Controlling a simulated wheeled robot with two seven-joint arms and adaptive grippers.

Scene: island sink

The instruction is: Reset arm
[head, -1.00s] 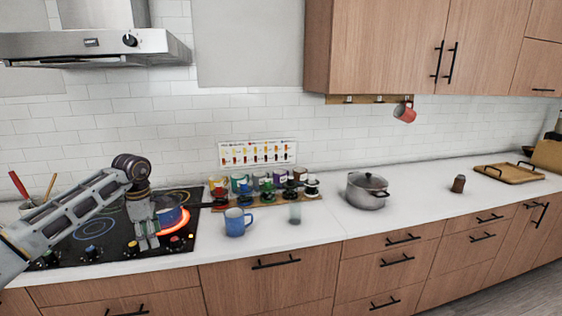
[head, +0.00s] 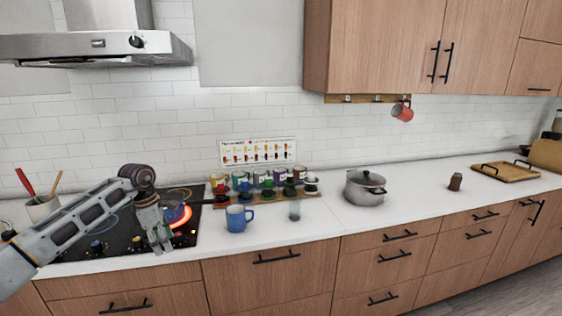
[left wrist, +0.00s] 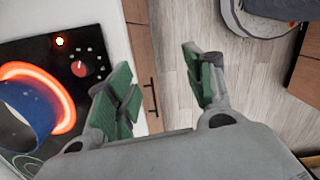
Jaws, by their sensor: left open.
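My left gripper (head: 162,246) is in front of the black cooktop (head: 84,240), near the counter's front edge. In the left wrist view the left gripper (left wrist: 165,88) is open and empty, its green-padded fingers apart over the counter edge and floor. A blue pot or pan (left wrist: 27,112) sits on a glowing red burner (left wrist: 66,92), left of the fingers and apart from them. In the head view that burner (head: 187,220) glows just behind the gripper, and the gripper partly hides the pot. My right gripper is not in view.
A blue mug (head: 237,219) and a small glass (head: 294,211) stand right of the cooktop. Behind them several cups stand on a wooden board. A lidded steel pot (head: 364,188) is farther right. The range hood (head: 95,48) hangs above. Counter beyond the pot is mostly clear.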

